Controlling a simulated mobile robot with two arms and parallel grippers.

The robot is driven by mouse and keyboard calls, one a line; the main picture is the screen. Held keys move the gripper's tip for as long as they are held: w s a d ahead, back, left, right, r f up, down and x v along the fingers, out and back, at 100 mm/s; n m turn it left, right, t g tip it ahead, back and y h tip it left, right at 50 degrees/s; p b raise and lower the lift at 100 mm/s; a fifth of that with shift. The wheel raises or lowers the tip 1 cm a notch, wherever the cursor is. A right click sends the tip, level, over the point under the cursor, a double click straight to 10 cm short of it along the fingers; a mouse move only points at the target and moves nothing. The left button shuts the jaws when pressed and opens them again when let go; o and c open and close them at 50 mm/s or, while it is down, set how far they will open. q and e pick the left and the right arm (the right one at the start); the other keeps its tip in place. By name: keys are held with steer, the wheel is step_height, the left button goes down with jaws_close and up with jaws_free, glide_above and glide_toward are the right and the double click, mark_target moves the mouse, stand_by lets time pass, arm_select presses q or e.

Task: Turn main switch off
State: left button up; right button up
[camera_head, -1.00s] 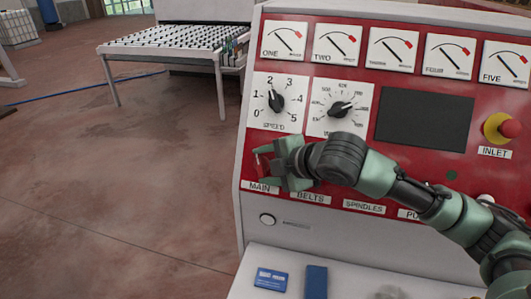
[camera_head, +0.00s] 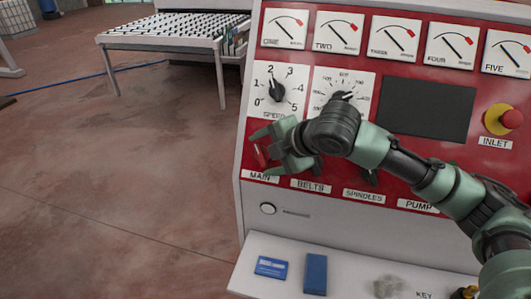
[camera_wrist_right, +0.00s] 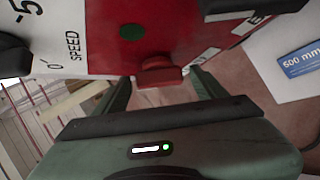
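The main switch (camera_head: 262,155) is a small red handle on the red control panel, just above the MAIN label (camera_head: 259,176) at the panel's lower left. My right gripper (camera_head: 268,150) is at the switch, with its fingers apart around it. In the right wrist view, the red switch (camera_wrist_right: 163,75) shows between the two open fingertips of the right gripper (camera_wrist_right: 162,88), with gaps visible on both sides. My left gripper is not in view.
The speed dial (camera_head: 277,92) is just above the gripper. Another dial (camera_head: 343,97) is partly hidden by my wrist. A shelf below holds a blue box (camera_head: 315,274). Open floor lies left.

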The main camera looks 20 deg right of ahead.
steer(key=shift+w, duration=0.1)
steer(key=b+v, duration=0.2)
steer(key=v, duration=0.5)
steer(key=shift+s+r+b, duration=0.2)
steer(key=shift+s+b, duration=0.1)
steer(key=shift+d, duration=0.1)
